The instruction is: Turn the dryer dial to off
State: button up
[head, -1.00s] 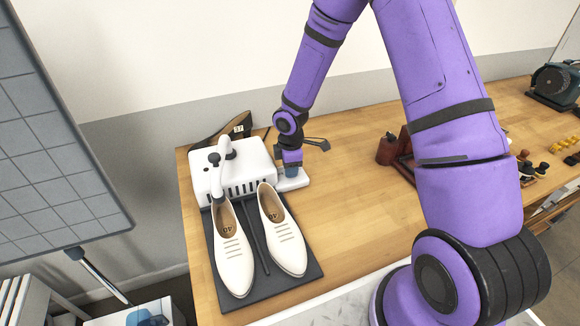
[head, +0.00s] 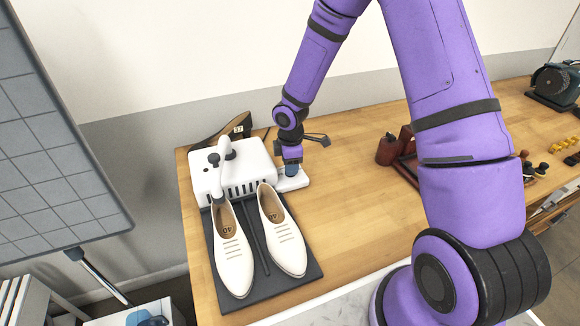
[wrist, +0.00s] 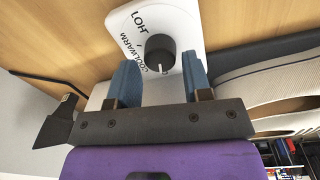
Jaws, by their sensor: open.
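The dryer (head: 236,176) is a white box with dark slots at the left end of the bench. A flat white control panel (head: 294,184) juts out from its right side. The black round dial (wrist: 160,54) shows in the wrist view, its white pointer line aimed toward my gripper. Printed words beside it include COOL and WARM; other lettering is partly hidden. My gripper (wrist: 161,62) is open, with one blue finger on each side of the dial in that view. Gaps show between fingers and dial. In the head view my gripper (head: 291,170) hides the dial.
White shoes (head: 233,250) stand on a dark mat (head: 262,284) in front of the dryer. A dark shoe (head: 222,131) lies behind it. A reddish-brown stand (head: 388,150) is farther right. Bare bench (head: 340,215) lies between.

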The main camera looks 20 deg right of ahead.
notch_tip(320, 180, up, 9)
jog(key=shift+s, duration=0.25)
jog(key=shift+r, duration=0.15)
dwell(0.4)
jog(key=s+d+r+m+t+h, duration=0.15)
jog(key=s+r+m, duration=0.35)
jog(key=r, duration=0.5)
jog(key=s+d+r+m+t, duration=0.1)
jog(key=s+d+r+m, duration=0.2)
jog(key=s+r, duration=0.55)
jog(key=s+r+m+t+y, duration=0.1)
jog(key=s+r+m, duration=0.3)
jog(key=s, duration=0.4)
jog(key=s+r+m+t, duration=0.1)
jog(key=s+r+m, duration=0.3)
jog(key=s+r, duration=0.2)
jog(key=s, duration=0.2)
jog(key=shift+s+d+y, duration=0.3)
jog(key=shift+y, duration=0.05)
